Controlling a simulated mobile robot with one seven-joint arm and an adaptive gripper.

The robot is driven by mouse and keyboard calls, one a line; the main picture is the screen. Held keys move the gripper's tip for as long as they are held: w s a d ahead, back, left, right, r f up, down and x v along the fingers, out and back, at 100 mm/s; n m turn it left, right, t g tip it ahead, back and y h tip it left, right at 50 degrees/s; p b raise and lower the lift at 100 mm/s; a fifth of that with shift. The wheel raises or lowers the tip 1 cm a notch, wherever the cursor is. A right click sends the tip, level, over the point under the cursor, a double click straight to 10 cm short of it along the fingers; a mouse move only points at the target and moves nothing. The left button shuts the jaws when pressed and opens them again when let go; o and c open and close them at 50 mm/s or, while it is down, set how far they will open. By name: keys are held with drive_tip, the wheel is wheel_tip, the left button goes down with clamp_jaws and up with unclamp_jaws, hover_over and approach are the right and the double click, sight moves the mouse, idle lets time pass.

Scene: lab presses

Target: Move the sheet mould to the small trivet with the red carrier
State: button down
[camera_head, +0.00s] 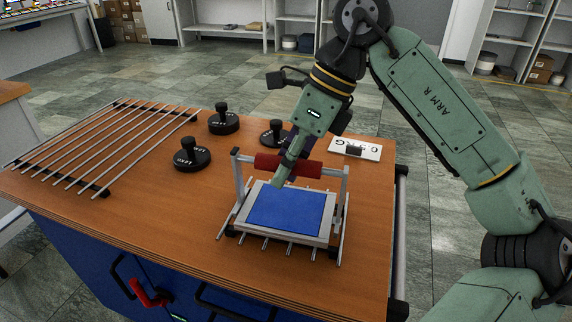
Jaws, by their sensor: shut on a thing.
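The sheet mould (313,236) is a pale rectangular frame with a blue sheet on top, near the front right of the wooden table. The red carrier (309,169) has a red crossbar between two grey uprights, and it stands around the mould. My gripper (283,180) comes down from above and is shut on the red crossbar near its middle; the fingers hide part of the bar. The small trivet (338,250) shows as thin metal rods sticking out under the mould. I cannot tell whether the mould touches the rods.
A larger rod rack (121,147) lies at the table's left. Three black knobbed weights (192,158) stand behind and left of the carrier. A white card (368,149) with a dark block lies at the back right. The front left of the wooden top (150,215) is clear.

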drive_tip(key=shift+r+p, duration=1.5)
drive_tip(key=shift+r, duration=0.8)
drive_tip(key=shift+d, duration=0.1)
